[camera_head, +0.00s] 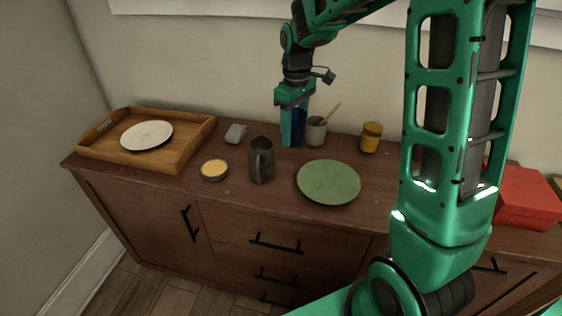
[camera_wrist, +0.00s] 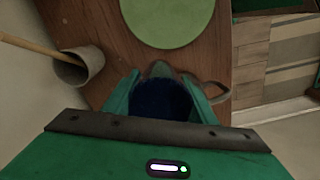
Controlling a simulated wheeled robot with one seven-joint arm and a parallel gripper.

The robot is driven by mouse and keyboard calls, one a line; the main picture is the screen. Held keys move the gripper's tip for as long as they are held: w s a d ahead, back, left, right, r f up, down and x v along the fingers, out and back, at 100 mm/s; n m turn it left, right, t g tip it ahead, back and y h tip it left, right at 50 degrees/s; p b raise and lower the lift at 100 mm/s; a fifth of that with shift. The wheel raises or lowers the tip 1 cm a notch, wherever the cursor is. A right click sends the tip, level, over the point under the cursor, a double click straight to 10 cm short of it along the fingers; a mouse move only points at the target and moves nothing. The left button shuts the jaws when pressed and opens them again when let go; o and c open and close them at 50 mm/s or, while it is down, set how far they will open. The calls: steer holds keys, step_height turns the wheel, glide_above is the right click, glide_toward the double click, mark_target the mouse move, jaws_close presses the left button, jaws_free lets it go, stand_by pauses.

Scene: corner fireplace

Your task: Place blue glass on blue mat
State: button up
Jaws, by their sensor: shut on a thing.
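The blue glass (camera_head: 299,128) is upright between the fingers of my gripper (camera_head: 292,132), at the back of the wooden cabinet top. My gripper points straight down and is shut on the glass. In the wrist view the glass (camera_wrist: 161,100) is a dark blue round between the green fingers. I cannot tell whether its base touches the wood. A round green mat or plate (camera_head: 328,182) lies to the right and nearer the front; it also shows in the wrist view (camera_wrist: 168,20). I see no blue mat.
A grey cup (camera_head: 316,131) with a wooden stick stands close right of the glass. A dark metal pitcher (camera_head: 262,163) stands in front, left. A yellow jar (camera_head: 371,138), yellow-filled bowl (camera_head: 214,170), grey object (camera_head: 236,133), wooden tray (camera_head: 187,152) with white plate (camera_head: 147,135) and red box (camera_head: 527,198) stand around.

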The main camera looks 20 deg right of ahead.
steer(key=shift+w+a, duration=0.1)
stand_by(0.3)
step_height(320, 180, down, 10)
stand_by(0.6)
steer(key=o, duration=1.2)
steer(key=shift+f, duration=0.1)
